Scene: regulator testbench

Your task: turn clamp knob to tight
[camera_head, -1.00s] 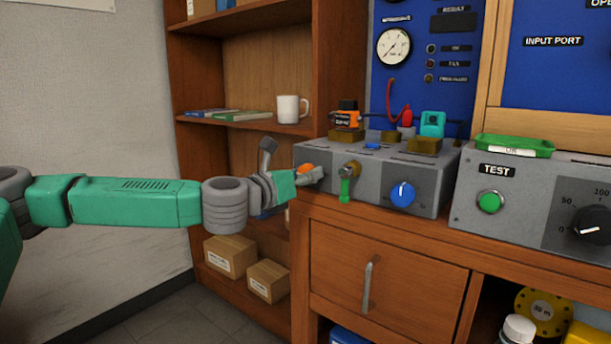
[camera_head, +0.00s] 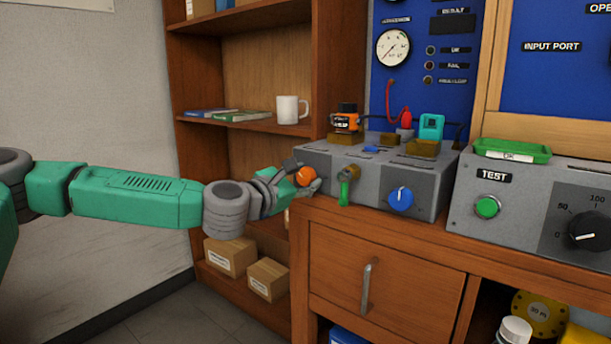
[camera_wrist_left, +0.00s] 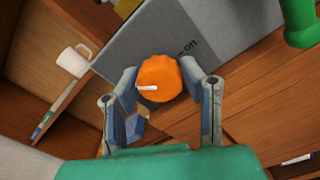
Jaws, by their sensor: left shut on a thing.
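The clamp knob is an orange round knob (camera_head: 305,176) on the left part of the front of the grey testbench box (camera_head: 372,180). In the left wrist view the orange knob (camera_wrist_left: 160,78) shows a white pointer mark toward its left side. My left gripper (camera_head: 302,178) is at the knob, and in the left wrist view its two fingers (camera_wrist_left: 160,85) stand on either side of the knob, shut on it. My right gripper is in no view.
A green lever (camera_head: 347,187) and a blue knob (camera_head: 401,198) sit right of the orange knob on the same box. The wooden shelf with a white mug (camera_head: 291,109) stands behind. A grey TEST box (camera_head: 540,206) is at the right.

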